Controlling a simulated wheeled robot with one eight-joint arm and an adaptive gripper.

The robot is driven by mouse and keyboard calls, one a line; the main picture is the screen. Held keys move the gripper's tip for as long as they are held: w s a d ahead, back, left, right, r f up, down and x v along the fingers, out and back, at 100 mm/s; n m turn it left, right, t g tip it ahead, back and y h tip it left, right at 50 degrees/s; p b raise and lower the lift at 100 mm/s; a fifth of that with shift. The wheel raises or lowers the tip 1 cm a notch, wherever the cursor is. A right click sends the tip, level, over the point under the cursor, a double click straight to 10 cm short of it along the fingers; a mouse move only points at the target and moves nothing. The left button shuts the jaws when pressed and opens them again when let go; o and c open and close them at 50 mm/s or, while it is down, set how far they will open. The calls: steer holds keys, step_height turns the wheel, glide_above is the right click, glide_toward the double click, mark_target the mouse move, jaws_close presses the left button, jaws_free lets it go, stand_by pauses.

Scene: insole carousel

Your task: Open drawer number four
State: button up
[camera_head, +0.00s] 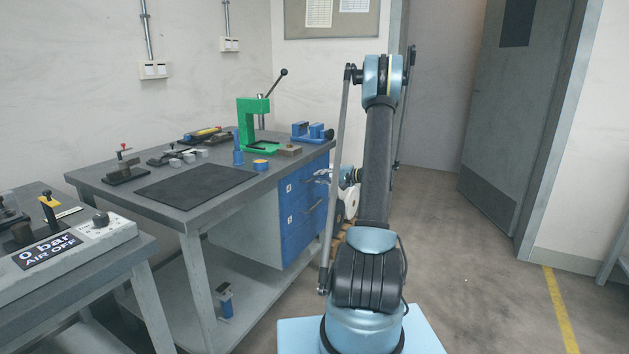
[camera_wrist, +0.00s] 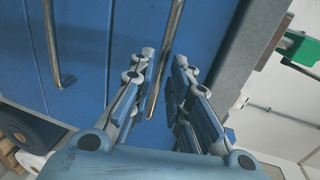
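The blue drawer unit (camera_head: 302,225) hangs under the right end of the workbench. Its drawer fronts look closed, and the marks on their small white labels are too small to read. My gripper (camera_head: 327,177) is at the top drawer, partly hidden behind my arm. In the wrist view, my gripper (camera_wrist: 164,58) has its two fingers apart, with the upper drawer's metal handle (camera_wrist: 174,25) running between them. Clear gaps show beside the handle, and I cannot tell whether a finger touches it. A lower drawer's handle (camera_wrist: 55,45) stands free at the left of the wrist view.
The workbench (camera_head: 200,204) carries a green press (camera_head: 246,128), a black mat (camera_head: 197,186) and small parts. The press also shows at the wrist view's right edge (camera_wrist: 300,47). White and dark rolls stand beside the drawers. The floor to the right is clear towards the door (camera_head: 518,130).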

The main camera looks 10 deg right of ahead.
steer(key=shift+x, duration=1.85)
